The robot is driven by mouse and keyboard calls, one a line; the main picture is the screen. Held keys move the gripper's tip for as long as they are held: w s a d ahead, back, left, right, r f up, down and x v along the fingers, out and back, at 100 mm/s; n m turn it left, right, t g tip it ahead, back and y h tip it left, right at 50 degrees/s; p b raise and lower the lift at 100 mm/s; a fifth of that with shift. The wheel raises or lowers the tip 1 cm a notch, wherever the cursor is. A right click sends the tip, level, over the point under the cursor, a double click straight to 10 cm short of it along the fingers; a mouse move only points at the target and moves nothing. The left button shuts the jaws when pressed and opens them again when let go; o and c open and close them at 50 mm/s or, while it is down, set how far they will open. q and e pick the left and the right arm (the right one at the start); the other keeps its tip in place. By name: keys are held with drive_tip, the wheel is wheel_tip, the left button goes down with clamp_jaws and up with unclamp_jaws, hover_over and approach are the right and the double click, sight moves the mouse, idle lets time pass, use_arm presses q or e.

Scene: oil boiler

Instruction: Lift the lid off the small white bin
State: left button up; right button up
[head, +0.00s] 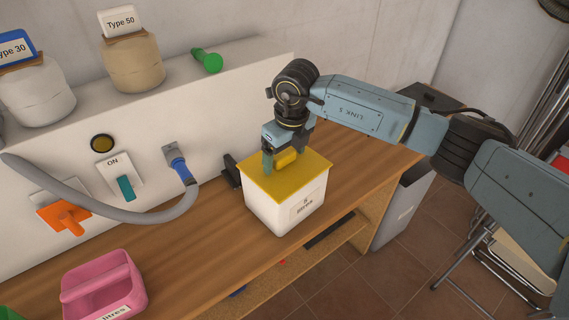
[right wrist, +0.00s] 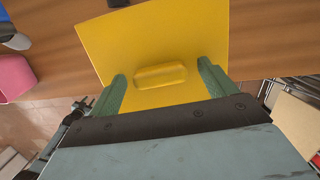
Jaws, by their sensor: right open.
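The small white bin (head: 284,210) stands upright on the wooden worktop, with a label on its front. Its flat yellow lid (head: 306,172) lies on top and covers the opening. A raised yellow handle (right wrist: 160,76) is at the middle of the lid. My right gripper (head: 280,163) points down at the lid from above. In the right wrist view its two green fingers (right wrist: 162,86) are open, one on each side of the handle, with gaps between. I cannot tell whether the fingertips touch the lid.
The wooden worktop (head: 215,238) is clear left of the bin. A pink container (head: 103,285) stands at the front left. Behind are a white panel with an ON switch (head: 122,178), a blue connector (head: 179,168) and a grey hose (head: 110,212). Jars (head: 133,65) stand above.

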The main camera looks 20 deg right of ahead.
drive_tip(key=c, duration=1)
drive_tip(key=shift+r, duration=0.1)
drive_tip(key=shift+c, duration=0.2)
